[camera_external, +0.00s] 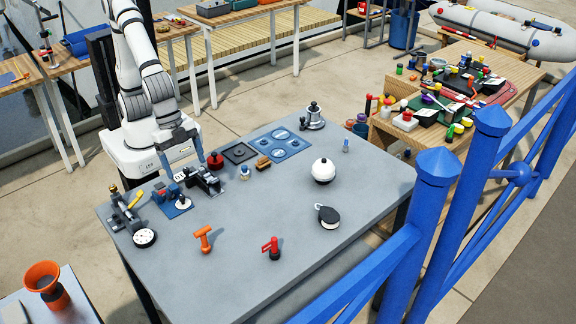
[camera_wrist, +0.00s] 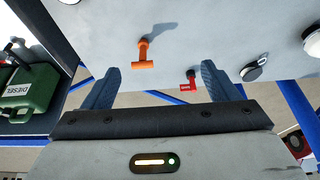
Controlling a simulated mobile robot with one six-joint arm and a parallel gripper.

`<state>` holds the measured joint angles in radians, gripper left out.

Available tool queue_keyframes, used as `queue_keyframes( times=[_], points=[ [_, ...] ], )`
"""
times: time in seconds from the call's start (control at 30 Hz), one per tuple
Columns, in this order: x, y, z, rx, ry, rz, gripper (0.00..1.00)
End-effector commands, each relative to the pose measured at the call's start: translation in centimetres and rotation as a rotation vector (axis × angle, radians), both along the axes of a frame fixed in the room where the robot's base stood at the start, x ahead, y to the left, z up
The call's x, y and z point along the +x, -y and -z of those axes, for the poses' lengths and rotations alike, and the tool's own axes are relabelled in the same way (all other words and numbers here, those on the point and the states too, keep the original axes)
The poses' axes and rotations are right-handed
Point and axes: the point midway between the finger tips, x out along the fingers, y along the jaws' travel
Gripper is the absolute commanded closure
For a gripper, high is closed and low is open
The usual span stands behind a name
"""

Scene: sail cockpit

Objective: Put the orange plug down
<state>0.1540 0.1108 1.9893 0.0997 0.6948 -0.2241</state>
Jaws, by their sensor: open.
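The orange plug (camera_external: 205,238), a T-shaped piece, is on the grey table (camera_external: 260,290) near its front left part. It also shows in the wrist view (camera_wrist: 143,62), ahead of the fingers and between their lines. Nothing holds it; I cannot tell whether it stands or lies. My gripper (camera_external: 181,162) is open and empty, with its blue fingers spread, near the back left edge of the table. In the wrist view, the plug lies beyond my gripper (camera_wrist: 160,72), apart from both fingertips.
A white round pot (camera_external: 323,170) is behind. Dark parts and a gauge (camera_external: 145,238) crowd the left side. The front right table is clear. A blue railing (camera_external: 430,200) borders the right.

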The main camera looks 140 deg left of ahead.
Motion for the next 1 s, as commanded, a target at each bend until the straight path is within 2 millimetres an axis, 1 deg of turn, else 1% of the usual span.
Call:
queue_keyframes(
  times=[0.03, 0.07, 0.1, 0.17, 0.2, 0.27, 0.3, 0.4, 0.5, 0.6, 0.67, 1.0],
  points=[
    [-2.7, -1.2, -1.1, 0.000, -0.004, -0.005, 0.19],
    [-4.2, -1.7, -1.4, 0.000, -0.011, -0.005, 0.19],
    [-6.3, -2.4, -1.8, 0.001, -0.020, -0.005, 0.19],
    [-9.3, -3.3, -2.2, 0.001, -0.034, -0.006, 0.19],
    [-11.3, -3.9, -2.3, 0.000, -0.041, -0.006, 0.19],
    [-14.2, -4.6, -2.3, -0.001, -0.054, -0.005, 0.19],
    [-16.0, -4.9, -2.2, -0.002, -0.061, -0.003, 0.19],
    [-19.9, -5.6, -1.8, -0.006, -0.079, 0.000, 0.19],
    [-22.6, -5.9, -1.2, -0.009, -0.090, 0.003, 0.19],
    [-24.0, -6.1, -0.8, -0.011, -0.098, 0.005, 0.19],
    [-24.4, -6.1, -0.7, -0.012, -0.101, 0.006, 0.19],
    [-24.5, -6.1, -0.6, -0.011, -0.102, 0.007, 0.19]
  ],
)
